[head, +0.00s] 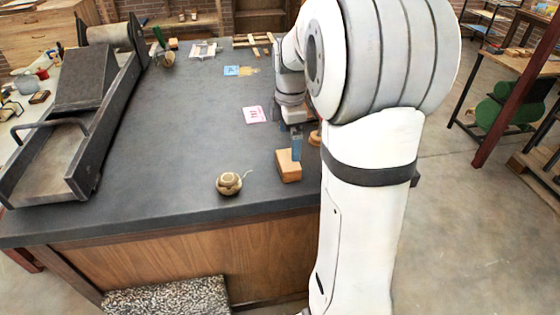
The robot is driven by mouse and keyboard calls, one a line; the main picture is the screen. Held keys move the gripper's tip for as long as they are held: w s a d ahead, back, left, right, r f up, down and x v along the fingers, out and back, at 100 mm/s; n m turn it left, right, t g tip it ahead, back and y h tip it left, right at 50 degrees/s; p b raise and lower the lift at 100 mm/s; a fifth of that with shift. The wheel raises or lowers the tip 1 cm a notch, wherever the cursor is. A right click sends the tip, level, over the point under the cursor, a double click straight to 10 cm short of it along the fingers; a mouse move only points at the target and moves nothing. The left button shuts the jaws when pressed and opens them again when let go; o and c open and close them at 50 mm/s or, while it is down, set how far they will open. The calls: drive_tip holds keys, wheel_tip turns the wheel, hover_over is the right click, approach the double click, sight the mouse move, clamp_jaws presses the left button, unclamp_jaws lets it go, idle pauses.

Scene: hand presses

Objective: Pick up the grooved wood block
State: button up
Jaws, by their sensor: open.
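A light brown wood block (288,167) sits on the dark worktop near its front edge, just left of my arm's column. Its groove is too small to make out. My gripper (296,148) points down at the block's back right part, with a bluish finger at or just above the block's top. The jaws are open. I cannot tell whether they touch the block or stand around it, and part of the gripper is hard to make out.
A ball of twine (229,184) lies left of the block. A brown round thing (315,138) is partly hidden by my arm. A large press (85,100) fills the left.

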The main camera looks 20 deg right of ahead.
sight(288, 159)
drive_tip(key=f, duration=0.7)
drive_tip(key=shift+s+a+f, duration=0.15)
drive_tip(key=shift+s+a, duration=0.1)
drive_tip(key=c, duration=1)
drive_tip(key=shift+o, duration=0.2)
